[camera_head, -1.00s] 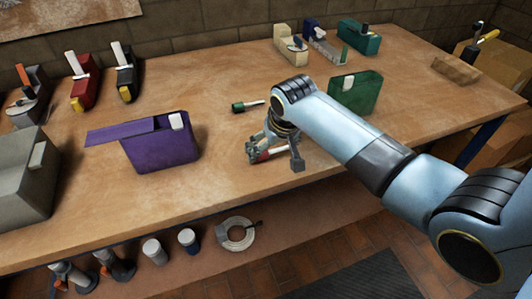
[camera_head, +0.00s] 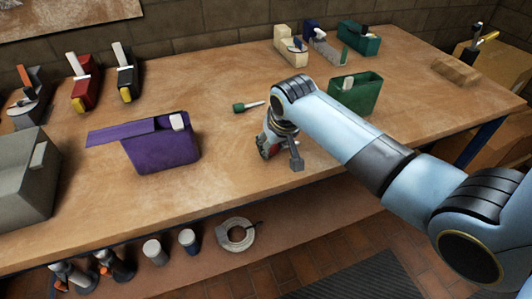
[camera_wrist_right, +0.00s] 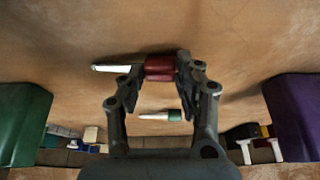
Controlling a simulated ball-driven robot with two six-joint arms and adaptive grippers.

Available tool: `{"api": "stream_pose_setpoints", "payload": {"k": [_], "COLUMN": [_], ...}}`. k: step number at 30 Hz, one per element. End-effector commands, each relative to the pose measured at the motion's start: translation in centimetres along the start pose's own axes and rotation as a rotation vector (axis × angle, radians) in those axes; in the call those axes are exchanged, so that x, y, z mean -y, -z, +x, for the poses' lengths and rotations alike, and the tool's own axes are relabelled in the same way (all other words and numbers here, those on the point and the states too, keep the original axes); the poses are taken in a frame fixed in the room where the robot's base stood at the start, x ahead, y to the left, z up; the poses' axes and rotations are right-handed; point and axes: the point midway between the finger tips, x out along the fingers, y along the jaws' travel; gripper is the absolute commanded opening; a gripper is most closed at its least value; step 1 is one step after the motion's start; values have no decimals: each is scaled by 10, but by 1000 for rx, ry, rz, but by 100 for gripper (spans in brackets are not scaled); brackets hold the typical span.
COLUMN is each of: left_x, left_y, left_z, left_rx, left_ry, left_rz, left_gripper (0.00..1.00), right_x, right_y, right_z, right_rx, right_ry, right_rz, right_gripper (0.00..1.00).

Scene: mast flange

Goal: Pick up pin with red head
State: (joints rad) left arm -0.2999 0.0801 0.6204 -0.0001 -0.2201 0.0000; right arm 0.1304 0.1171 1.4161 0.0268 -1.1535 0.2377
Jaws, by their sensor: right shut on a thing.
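The pin with the red head shows in the right wrist view; its dark red head (camera_wrist_right: 160,68) is between my right gripper's fingertips, and its pale shaft (camera_wrist_right: 115,68) points left. My right gripper (camera_wrist_right: 162,75) is shut on the red head, low at the tabletop. In the head view my right gripper (camera_head: 277,153) is over the front middle of the workbench, and only a little red shows between its fingers. Whether the pin still touches the wood is unclear. My left gripper is not in view.
A pin with a green head (camera_head: 249,106) lies just behind my right gripper on the workbench (camera_head: 220,85). A purple box (camera_head: 160,150) with a tilted lid stands to the left, a green box (camera_head: 356,92) to the right. Several tape-dispenser-like tools line the back.

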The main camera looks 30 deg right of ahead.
Motion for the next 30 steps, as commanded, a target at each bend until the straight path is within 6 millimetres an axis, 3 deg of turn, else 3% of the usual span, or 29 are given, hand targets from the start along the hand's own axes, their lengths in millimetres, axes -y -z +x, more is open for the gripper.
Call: {"api": "stream_pose_setpoints", "payload": {"k": [11, 18, 30], "left_x": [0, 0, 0], "left_y": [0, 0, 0], "left_z": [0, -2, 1], "left_rx": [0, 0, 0], "left_ry": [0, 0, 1], "left_rz": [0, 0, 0], "left_gripper": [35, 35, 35], "right_x": [-2, -2, -93], "right_y": [-5, 13, 30], "right_z": [-2, -38, -87], "right_rx": [17, 7, 6], "right_ry": [-5, -3, -8], "right_rz": [0, -1, -3], "right_gripper": [0, 0, 0]}}
